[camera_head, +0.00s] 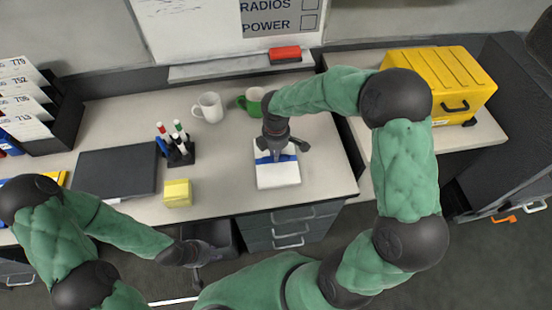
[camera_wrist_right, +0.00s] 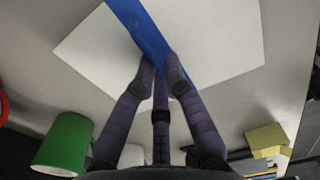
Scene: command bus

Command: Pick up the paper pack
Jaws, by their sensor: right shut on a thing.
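The paper pack (camera_head: 278,176) is a white block with a blue band, lying on the desk near its right front part. In the right wrist view the paper pack (camera_wrist_right: 215,45) fills the upper middle, with the blue band running diagonally. My right gripper (camera_head: 279,154) is over the pack, and its fingers (camera_wrist_right: 163,75) are shut on the pack at the blue band. The fingertips hide part of the band. My left gripper (camera_head: 196,262) is low in front of the desk, away from the pack; its finger opening is not clear.
A white mug (camera_head: 209,107) and a green mug (camera_head: 250,101) stand behind the pack. A pen holder (camera_head: 178,152), yellow notes (camera_head: 177,193) and a dark folder (camera_head: 115,171) lie to the left. A yellow case (camera_head: 440,80) sits at the right.

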